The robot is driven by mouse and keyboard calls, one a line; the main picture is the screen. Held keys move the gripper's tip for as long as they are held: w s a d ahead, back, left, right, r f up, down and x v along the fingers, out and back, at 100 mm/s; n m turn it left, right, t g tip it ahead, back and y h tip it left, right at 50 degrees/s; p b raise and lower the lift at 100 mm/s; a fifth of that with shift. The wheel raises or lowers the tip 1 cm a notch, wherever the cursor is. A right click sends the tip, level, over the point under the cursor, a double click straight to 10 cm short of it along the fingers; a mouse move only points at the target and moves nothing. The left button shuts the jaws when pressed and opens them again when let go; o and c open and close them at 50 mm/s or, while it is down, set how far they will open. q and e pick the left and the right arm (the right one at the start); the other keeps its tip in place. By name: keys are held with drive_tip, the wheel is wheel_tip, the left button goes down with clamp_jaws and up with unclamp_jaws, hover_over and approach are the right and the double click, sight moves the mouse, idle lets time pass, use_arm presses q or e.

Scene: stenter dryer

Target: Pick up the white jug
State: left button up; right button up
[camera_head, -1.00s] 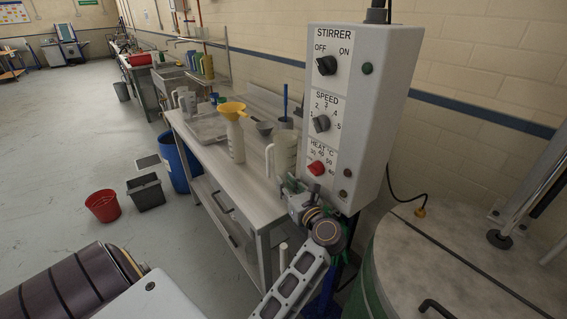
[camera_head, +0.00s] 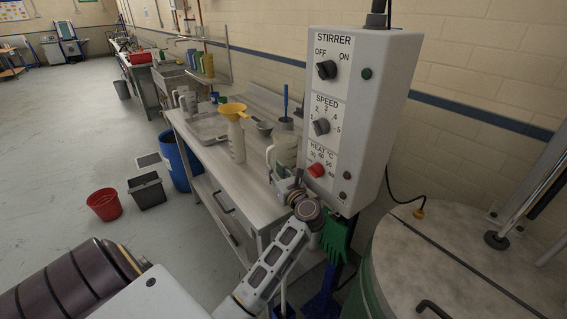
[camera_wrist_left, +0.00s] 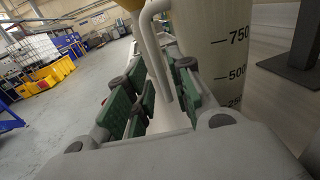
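The white jug (camera_head: 285,148) stands upright on the bench, partly behind the stirrer control box in the head view. In the left wrist view the jug (camera_wrist_left: 225,45) shows dark level marks 750, 500 and 250, and its handle (camera_wrist_left: 158,65) hangs down on the near side. My left gripper (camera_head: 281,180) is low beside the jug. In the left wrist view its green-padded fingers (camera_wrist_left: 158,98) are apart, one on each side of the handle's lower part. I cannot tell if either pad touches it. My right gripper is out of view.
The stirrer control box (camera_head: 362,110) stands close to the right of the jug. Green gloves (camera_head: 337,238) hang below the box. Buckets stand on the floor at left.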

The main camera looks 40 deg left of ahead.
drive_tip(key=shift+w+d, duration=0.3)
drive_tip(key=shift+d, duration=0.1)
use_arm(q)
drive_tip(key=shift+w+a, duration=0.1)
drive_tip(key=shift+a, duration=0.1)
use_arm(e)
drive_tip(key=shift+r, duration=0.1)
use_arm(q)
drive_tip(key=p+x, duration=0.1)
drive_tip(key=x, duration=0.3)
drive_tip(key=shift+a+r, duration=0.15)
drive_tip(key=shift+a, duration=0.05)
drive_tip(key=shift+w+a, duration=0.1)
drive_tip(key=shift+a, duration=0.15)
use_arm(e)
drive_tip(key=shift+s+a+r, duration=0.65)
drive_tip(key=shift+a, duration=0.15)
